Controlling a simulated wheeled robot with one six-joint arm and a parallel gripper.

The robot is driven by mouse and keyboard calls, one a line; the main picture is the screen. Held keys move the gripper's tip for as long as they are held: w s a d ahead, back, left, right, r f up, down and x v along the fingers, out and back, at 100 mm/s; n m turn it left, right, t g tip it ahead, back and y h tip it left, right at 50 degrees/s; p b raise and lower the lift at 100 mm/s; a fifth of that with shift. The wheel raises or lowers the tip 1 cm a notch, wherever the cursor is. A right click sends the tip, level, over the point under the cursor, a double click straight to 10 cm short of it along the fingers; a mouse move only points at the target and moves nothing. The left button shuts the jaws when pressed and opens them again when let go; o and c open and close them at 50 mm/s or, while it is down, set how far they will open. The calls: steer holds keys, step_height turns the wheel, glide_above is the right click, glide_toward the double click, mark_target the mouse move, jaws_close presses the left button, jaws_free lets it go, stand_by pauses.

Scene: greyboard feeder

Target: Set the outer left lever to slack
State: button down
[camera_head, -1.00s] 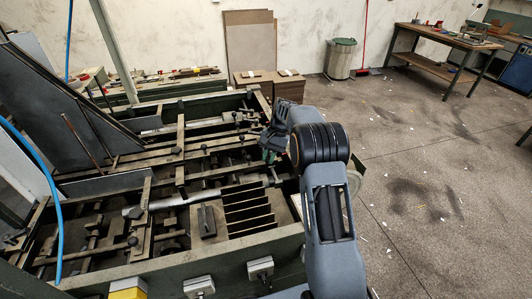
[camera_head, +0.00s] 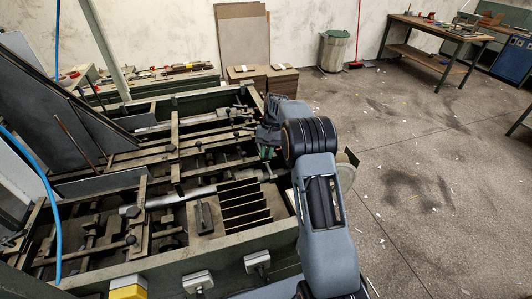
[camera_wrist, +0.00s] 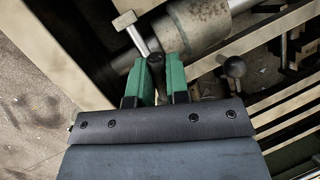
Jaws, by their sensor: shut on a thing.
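In the wrist view my gripper (camera_wrist: 156,88) has green fingers closed around a dark, round-ended lever (camera_wrist: 155,61). A bare metal T-shaped bar (camera_wrist: 130,31) stands just beyond that lever, beside a worn steel cylinder (camera_wrist: 196,24). In the head view my gripper (camera_head: 267,150) is at the right edge of the machine frame. My wrist hides most of the lever there. I cannot tell from these views whether the lever is at its slack setting.
Another lever with a dark ball knob (camera_wrist: 234,67) stands right of my gripper in the wrist view. The green machine frame (camera_head: 215,258) with rails and rods lies to the left. A bin (camera_head: 334,52) and a workbench (camera_head: 440,33) stand farther back.

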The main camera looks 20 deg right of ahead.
steer(key=c, duration=1.1)
jaws_free()
steer(key=shift+r, duration=0.1)
steer(key=shift+p+v, duration=1.45)
steer(key=shift+v, duration=5.35)
steer(key=shift+s, duration=0.1)
